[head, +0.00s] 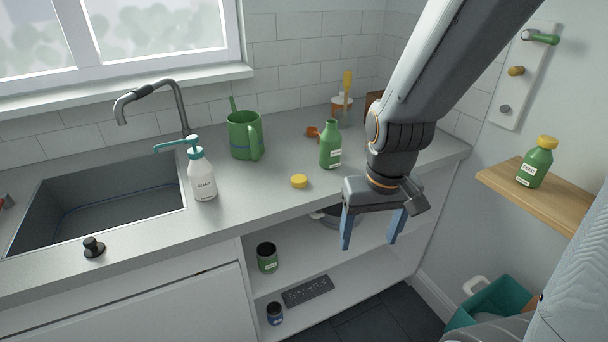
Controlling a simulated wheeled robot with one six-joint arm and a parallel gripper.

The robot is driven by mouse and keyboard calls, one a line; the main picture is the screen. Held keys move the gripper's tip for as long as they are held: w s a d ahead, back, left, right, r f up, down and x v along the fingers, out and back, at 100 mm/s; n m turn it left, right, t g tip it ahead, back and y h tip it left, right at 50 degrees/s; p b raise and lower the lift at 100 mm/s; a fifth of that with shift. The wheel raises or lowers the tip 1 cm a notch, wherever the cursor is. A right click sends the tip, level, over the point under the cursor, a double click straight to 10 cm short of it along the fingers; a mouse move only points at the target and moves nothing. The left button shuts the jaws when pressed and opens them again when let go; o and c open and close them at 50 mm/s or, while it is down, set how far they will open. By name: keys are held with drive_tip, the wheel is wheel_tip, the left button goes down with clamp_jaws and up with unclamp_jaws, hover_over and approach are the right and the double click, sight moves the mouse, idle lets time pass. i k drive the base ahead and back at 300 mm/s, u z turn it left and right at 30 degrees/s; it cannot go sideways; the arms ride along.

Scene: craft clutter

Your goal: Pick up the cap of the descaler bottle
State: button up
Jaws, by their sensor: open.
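A small round yellow cap (299,181) lies on the grey counter, near its front edge. A green bottle (331,147) with a white label stands upright behind it to the right, its neck bare. Another green bottle (534,167) with a yellow cap on it stands on a wooden wall shelf at the right. The labels are too small to read, so I cannot tell which is the descaler. My gripper (370,235) is open and empty, its blue fingers pointing down. In the picture it is to the right of and below the loose cap, over the counter's front edge.
A green watering can (245,135) stands behind the loose cap to the left. A white soap pump bottle (203,177) stands by the sink (110,190). An orange item (313,132) lies behind the capless bottle. The counter around the loose cap is clear.

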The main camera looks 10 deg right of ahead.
sight(298, 180)
drive_tip(key=z, duration=0.45)
drive_tip(key=k, duration=0.5)
drive_tip(key=z, duration=0.2)
drive_tip(key=i, duration=1)
drive_tip(key=u, duration=0.7)
